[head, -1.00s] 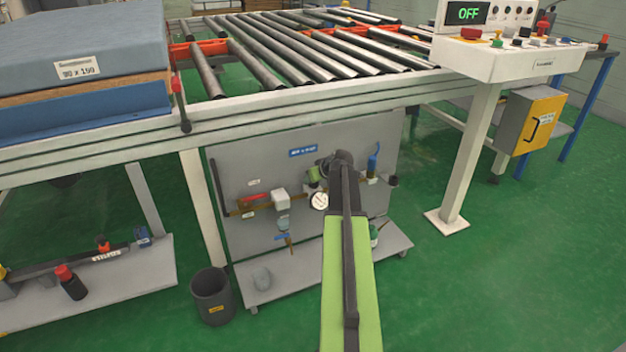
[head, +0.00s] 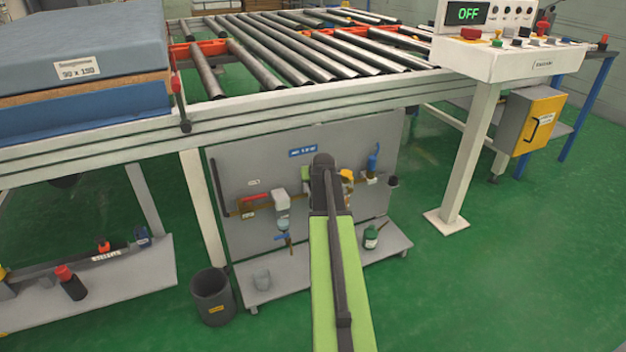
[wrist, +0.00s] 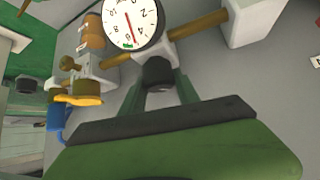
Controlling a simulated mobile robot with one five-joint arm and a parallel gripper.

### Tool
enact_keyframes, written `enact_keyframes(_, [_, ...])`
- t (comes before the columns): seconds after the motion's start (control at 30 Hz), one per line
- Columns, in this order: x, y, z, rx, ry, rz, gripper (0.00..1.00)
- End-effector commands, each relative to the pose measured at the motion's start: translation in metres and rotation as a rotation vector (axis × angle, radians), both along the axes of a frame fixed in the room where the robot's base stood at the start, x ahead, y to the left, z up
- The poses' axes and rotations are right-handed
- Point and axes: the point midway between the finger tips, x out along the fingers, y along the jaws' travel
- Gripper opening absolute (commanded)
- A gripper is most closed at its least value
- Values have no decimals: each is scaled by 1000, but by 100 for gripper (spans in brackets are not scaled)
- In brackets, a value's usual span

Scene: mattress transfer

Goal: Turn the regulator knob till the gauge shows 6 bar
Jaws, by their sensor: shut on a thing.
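The regulator knob (wrist: 158,71) is a short dark cylinder below the gauge in the wrist view. My gripper (wrist: 158,88) has its two green fingers on either side of it and is shut on it. The round white gauge (wrist: 118,24) is just above, cut by the top edge and turned in the picture. Its red needle points down, close to a small green mark at the lower rim; the exact value is hard to read. In the head view my arm hides the gauge, the knob and my fingertips.
A grey panel (head: 232,165) carries brass pipework. A yellow handle (wrist: 78,100) and blue part (wrist: 55,122) sit left of the knob in the wrist view. A white block (wrist: 250,22) is right. A green bottle (head: 370,238) stands on the lower shelf (head: 320,268).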

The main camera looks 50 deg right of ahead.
Motion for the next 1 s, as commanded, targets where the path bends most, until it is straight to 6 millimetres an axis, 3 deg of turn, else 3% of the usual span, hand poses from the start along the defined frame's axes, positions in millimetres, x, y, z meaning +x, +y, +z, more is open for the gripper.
enact_keyframes(0.13, [0, 2, -1, 4, 2, 2, 0])
enact_keyframes(0.17, [0, 2, -1, 4, 2, 2, 40])
enact_keyframes(0.2, [0, 2, -1, 3, 1, 2, 46])
enact_keyframes(0.57, [-3, 3, 5, 2, 1, 1, 47])
enact_keyframes(1.0, [-67, 51, 91, 3, 0, 1, 47])
